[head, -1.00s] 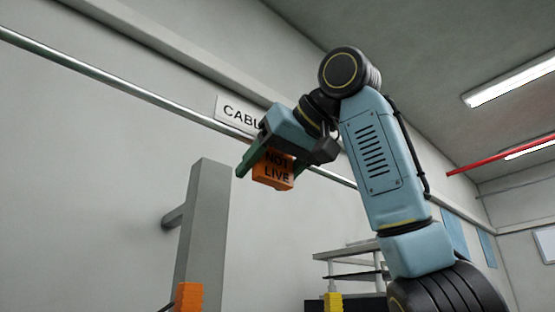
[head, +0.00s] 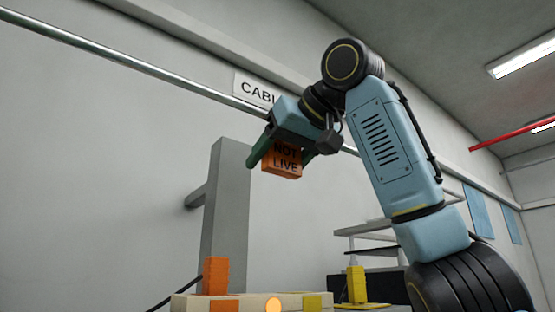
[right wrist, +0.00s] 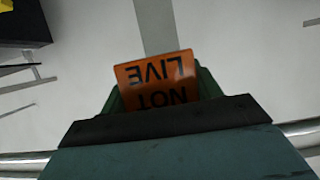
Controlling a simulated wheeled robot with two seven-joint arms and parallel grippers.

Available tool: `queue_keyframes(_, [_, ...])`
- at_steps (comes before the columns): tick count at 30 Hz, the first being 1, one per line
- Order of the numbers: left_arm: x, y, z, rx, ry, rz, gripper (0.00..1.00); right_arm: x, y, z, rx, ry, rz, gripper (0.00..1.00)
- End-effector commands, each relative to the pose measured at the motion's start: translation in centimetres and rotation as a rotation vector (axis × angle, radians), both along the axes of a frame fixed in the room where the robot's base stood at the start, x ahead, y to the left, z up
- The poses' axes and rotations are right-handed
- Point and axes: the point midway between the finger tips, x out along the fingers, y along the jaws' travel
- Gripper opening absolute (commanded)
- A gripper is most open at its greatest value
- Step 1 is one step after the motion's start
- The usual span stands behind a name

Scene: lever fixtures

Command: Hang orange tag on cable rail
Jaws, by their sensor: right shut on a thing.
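The orange tag (head: 283,158) with black "NOT LIVE" lettering is between the fingers of my right gripper (head: 279,150), which is shut on it. In the right wrist view the tag (right wrist: 157,80) shows its lettering upside down between the green fingers. The cable rail (head: 150,68) is a bright metal bar running along the wall, down to the right. It passes behind my gripper in the head view, and its ends show at both sides in the wrist view (right wrist: 25,165). Whether the tag touches the rail is hidden. My left gripper is not in view.
A partly covered "CABL..." sign (head: 258,91) is on the wall at the rail. A grey post (head: 228,215) stands below it. An orange block (head: 215,275) is on a pale bench (head: 188,303), with a yellow block (head: 356,284) to the right. Shelves stand behind.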

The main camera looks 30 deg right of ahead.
Motion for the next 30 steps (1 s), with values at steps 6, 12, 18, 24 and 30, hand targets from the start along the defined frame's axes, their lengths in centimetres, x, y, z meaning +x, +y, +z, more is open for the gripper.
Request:
queue_keyframes(6, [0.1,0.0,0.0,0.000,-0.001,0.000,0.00,0.0,0.0,0.0,0.000,-0.001,0.000,0.87])
queue_keyframes(12, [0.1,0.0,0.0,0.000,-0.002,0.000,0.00,0.0,0.0,0.0,0.000,-0.001,0.000,0.89])
queue_keyframes(18, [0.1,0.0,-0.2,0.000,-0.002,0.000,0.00,-0.7,0.0,0.4,0.000,-0.003,0.000,0.89])
queue_keyframes(24, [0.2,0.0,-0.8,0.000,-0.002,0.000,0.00,-4.1,-0.3,1.7,0.001,-0.006,0.001,0.89])
queue_keyframes(30, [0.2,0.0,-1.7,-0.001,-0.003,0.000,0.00,-8.2,-0.6,3.2,0.000,-0.004,-0.002,0.89])
